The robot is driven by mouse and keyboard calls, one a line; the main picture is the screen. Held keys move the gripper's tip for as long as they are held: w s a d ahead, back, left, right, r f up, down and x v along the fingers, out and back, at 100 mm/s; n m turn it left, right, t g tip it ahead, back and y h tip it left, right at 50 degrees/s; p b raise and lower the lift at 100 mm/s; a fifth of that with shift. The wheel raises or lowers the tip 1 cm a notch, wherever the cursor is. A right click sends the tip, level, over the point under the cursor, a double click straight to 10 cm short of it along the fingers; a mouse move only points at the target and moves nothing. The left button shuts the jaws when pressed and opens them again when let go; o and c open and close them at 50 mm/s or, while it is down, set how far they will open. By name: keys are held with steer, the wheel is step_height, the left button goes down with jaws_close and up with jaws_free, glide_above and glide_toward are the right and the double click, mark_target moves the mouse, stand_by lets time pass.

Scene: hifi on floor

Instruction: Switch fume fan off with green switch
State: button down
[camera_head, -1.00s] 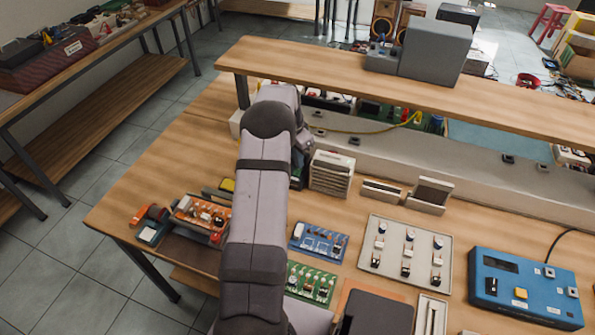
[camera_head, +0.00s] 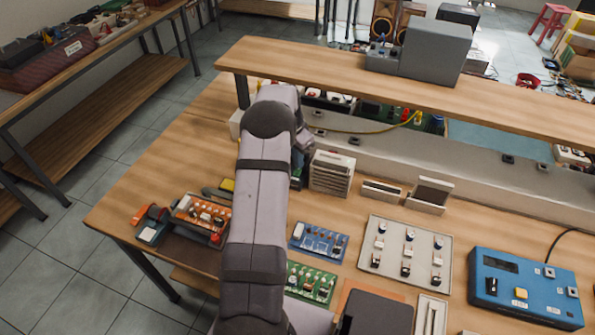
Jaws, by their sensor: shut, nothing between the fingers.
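A small cream box with a slatted front (camera_head: 331,176), which looks like the fume fan, stands on the bench just right of my arm. No green switch can be made out on it; its left side is partly hidden by my arm. My arm reaches up from the bottom centre and bends down beyond its dark joint. Its wrist end shows only in part, close to the left side of the box. My gripper's fingers are hidden behind the arm, so whether they touch the box cannot be seen.
A raised wooden shelf (camera_head: 420,92) crosses above the back of the bench. A blue circuit board (camera_head: 318,241), a green board (camera_head: 311,283), a grey component tray (camera_head: 405,255) and a blue control box (camera_head: 525,287) lie to the right. An orange board (camera_head: 200,213) is left. Bare wood shows at left.

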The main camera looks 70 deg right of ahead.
steer(key=shift+f+b, duration=0.45)
steer(key=shift+f, duration=0.25)
stand_by(0.6)
steer(key=shift+r, duration=0.1)
step_height(320, 180, up, 7)
steer(key=p, duration=0.4)
stand_by(0.5)
